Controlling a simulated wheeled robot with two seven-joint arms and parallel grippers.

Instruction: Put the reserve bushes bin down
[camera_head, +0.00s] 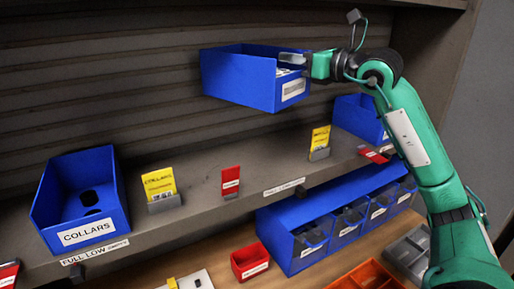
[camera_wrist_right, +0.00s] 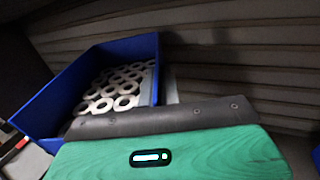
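A blue bin (camera_head: 238,82) hangs in the air above the shelf, in front of the slatted back wall, slightly tilted. Its front label is too small to read. My right gripper (camera_head: 293,60) is shut on the wall at its right end. In the right wrist view the same bin (camera_wrist_right: 148,60) holds several pale ring-shaped bushes, and a dark finger of my right gripper (camera_wrist_right: 160,118) lies along its wall. The inner finger is mostly hidden. My left gripper is not in view.
The shelf (camera_head: 205,166) carries a COLLARS bin (camera_head: 82,212) at left, yellow cards (camera_head: 160,184), a red card (camera_head: 231,181) and another blue bin (camera_head: 357,118) at right. Bare shelf lies between the cards. Below stand a row of blue bins (camera_head: 290,217) and a small red bin (camera_head: 250,262).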

